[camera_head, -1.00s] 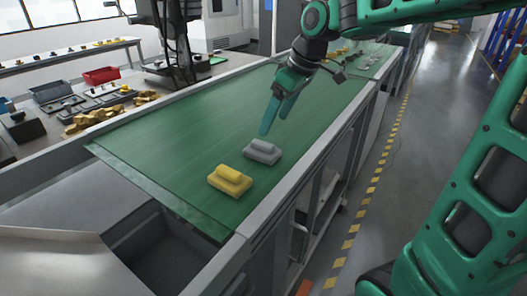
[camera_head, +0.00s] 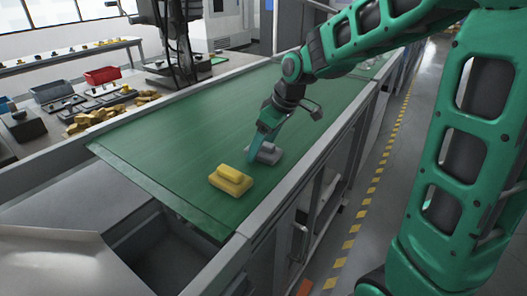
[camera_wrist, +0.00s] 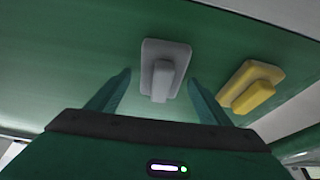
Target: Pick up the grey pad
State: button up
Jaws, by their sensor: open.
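The grey pad (camera_head: 266,153) lies on the green conveyor belt (camera_head: 170,140). It has a flat base with a raised block on top, and my gripper partly covers it in the head view. In the wrist view the grey pad (camera_wrist: 165,70) sits ahead of and between the two fingertips. My gripper (camera_head: 254,158) is open and empty, low over the belt at the pad. In the wrist view the fingers of my gripper (camera_wrist: 158,84) stand apart on either side of the pad's raised block. I cannot tell whether they touch the pad.
A yellow pad (camera_head: 231,180) lies close by on the belt, and it also shows to the right in the wrist view (camera_wrist: 250,86). A metal rail (camera_head: 290,193) edges the belt. Brass-coloured pieces (camera_head: 88,117) and a red bin (camera_head: 102,75) are on the left bench.

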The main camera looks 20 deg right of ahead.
jog(key=c, duration=1.1)
jog(key=shift+c, duration=0.2)
jog(key=shift+r, duration=0.15)
jog(key=shift+r, duration=0.6)
notch_tip(320, 180, up, 3)
jog(key=s+a+r, duration=0.4)
jog(key=a+r, duration=0.2)
jog(key=a, duration=0.5)
jog(key=shift+s+r, duration=0.15)
jog(key=shift+r, duration=0.15)
jog(key=shift+d, duration=0.1)
